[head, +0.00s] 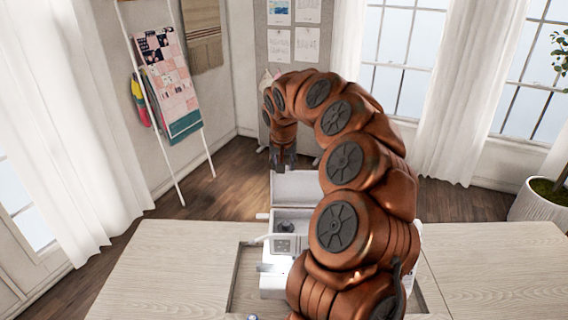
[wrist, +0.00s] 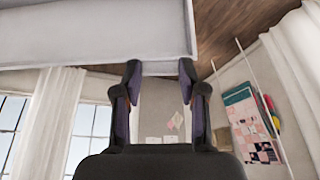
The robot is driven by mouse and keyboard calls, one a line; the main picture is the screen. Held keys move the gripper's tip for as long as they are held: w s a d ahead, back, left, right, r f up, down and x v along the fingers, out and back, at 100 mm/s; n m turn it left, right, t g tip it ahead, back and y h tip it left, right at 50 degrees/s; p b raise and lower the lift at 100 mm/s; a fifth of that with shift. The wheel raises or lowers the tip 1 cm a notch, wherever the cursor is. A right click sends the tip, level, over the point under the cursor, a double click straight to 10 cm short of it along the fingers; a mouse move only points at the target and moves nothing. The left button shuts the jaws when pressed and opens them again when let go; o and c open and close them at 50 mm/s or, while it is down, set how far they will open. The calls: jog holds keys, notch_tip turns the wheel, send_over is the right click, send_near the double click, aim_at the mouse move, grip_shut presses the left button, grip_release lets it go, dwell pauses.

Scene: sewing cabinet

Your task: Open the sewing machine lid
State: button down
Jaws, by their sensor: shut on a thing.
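The white sewing machine (head: 284,243) sits in the recessed opening of the wooden cabinet top. Its lid (head: 297,184) stands raised, roughly upright, above the back of the machine. My gripper (head: 283,160) is at the lid's upper edge, pointing down. In the wrist view, the lid's underside or face (wrist: 90,35) fills the upper left, and my gripper's two fingers (wrist: 160,69) stand apart with the lid's edge at their tips, shut on it. My arm hides the right part of the machine and of the lid.
The pale wooden cabinet top (head: 160,265) is clear on the left and also on the right (head: 500,270). A ladder rack with quilts (head: 168,75) leans on the wall behind. A potted plant (head: 540,205) stands at the far right.

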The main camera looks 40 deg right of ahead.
jog(key=shift+s+f+b, duration=0.1)
jog(key=shift+f+b, duration=0.1)
jog(key=shift+b, duration=0.95)
jog(key=b, duration=0.5)
jog(key=shift+s+a+r+t+h+b, duration=0.15)
jog(key=shift+s+a+t+h+b, duration=0.1)
jog(key=shift+s+t+h+b, duration=0.15)
jog(key=shift+b, duration=0.4)
jog(key=shift+s+a+r+t+h+b, duration=0.3)
jog(key=shift+s+a+t+h+b, duration=0.35)
jog(key=shift+b, duration=2.45)
jog(key=shift+s, duration=0.2)
